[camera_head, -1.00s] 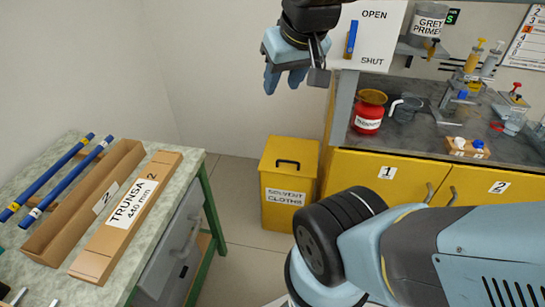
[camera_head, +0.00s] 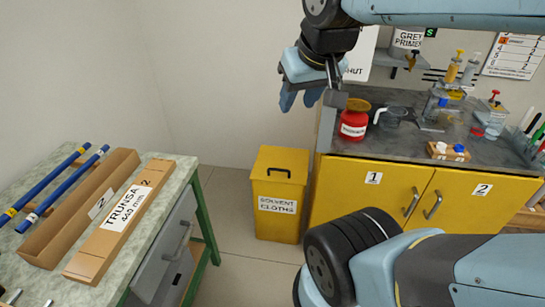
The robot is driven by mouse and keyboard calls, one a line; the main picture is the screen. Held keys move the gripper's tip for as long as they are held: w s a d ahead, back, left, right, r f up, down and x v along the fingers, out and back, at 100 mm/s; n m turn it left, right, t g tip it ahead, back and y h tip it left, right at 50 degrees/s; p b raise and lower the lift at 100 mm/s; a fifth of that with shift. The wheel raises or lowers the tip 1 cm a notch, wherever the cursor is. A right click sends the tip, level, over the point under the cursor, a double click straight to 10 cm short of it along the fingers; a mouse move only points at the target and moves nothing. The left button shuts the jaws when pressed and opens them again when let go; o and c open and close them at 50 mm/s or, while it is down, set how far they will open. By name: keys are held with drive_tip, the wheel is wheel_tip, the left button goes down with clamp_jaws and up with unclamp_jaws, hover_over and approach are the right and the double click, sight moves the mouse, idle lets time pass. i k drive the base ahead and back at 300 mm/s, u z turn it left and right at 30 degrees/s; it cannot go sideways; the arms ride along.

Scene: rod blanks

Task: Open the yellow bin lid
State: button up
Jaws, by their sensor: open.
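The yellow bin (camera_head: 276,222) stands on the floor in the middle of the view, with a white label reading "SOLVENT CLOTHS" on its front. Its yellow lid (camera_head: 293,160) is down, and a black handle (camera_head: 279,172) sits on top. My gripper (camera_head: 300,100) hangs in the air above the bin and slightly right, fingers pointing down. It is open and empty, and apart from the lid.
A yellow cabinet (camera_head: 395,193) with a grey top stands right of the bin, carrying a red can (camera_head: 353,124) and bottles. At left, a bench (camera_head: 165,208) holds a cardboard box (camera_head: 120,220) and blue rods (camera_head: 62,190). Floor shows between bench and bin.

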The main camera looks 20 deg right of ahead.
sight(274, 165)
drive_tip(key=i, duration=0.85)
drive_tip(key=u, duration=0.05)
